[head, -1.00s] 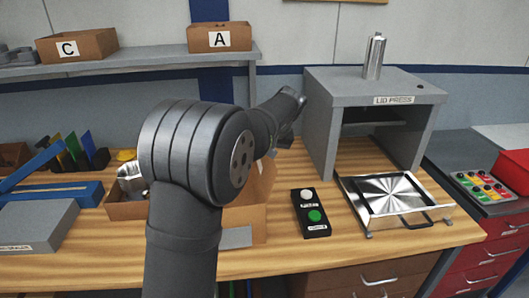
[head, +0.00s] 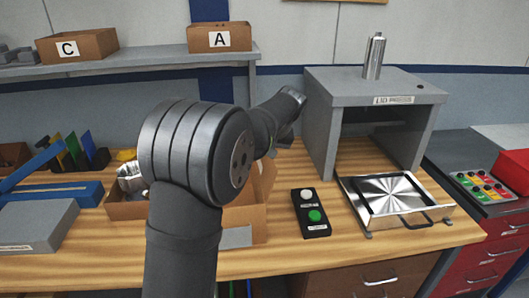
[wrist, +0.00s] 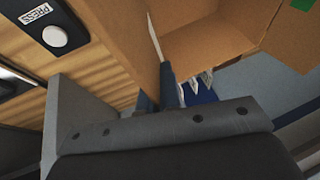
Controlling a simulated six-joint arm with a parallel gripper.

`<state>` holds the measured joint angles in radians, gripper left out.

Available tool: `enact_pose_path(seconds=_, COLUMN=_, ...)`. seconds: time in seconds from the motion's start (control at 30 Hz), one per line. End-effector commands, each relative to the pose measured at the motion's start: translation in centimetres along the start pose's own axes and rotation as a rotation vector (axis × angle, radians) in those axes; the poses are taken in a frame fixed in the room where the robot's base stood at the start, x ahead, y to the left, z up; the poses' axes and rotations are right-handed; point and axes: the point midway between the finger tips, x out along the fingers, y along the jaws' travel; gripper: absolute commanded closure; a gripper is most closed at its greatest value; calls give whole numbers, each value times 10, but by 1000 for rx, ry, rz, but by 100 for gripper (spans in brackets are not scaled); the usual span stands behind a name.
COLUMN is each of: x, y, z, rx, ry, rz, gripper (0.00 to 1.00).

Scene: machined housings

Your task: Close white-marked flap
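An open cardboard box (head: 258,205) stands on the bench, partly hidden behind my arm in the head view. A pale grey-white patch (head: 236,237) shows low on its near side. In the wrist view the box interior (wrist: 210,45) is seen close up, with a green mark (wrist: 303,4) on a cardboard panel at upper right. A narrow white strip (wrist: 156,36) stands nearly edge-on at the box's left; I cannot tell whether it is the white mark. My gripper (wrist: 167,92) is beside the box, its dark fingertips partly hidden by its body; the opening between them is unclear.
A grey lid press (head: 318,120) stands at the right, with a metal plate tray (head: 395,193) before it. A two-button box (head: 311,213) stands between it and the cardboard box. A blue-handled fixture (head: 60,192) is at left. Clear bench lies in front of the buttons.

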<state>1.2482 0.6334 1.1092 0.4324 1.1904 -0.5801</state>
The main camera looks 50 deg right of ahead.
Motion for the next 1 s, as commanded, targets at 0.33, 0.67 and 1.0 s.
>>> enact_pose_path(seconds=0.33, x=0, y=-2, z=0, rx=-8, ry=1, rz=17, gripper=100)
enact_pose_path(seconds=0.67, x=1, y=-18, z=0, rx=-80, ry=-1, rz=175, gripper=100)
enact_pose_path(seconds=1.0, x=9, y=-41, z=3, rx=-200, ry=-1, rz=460, gripper=100)
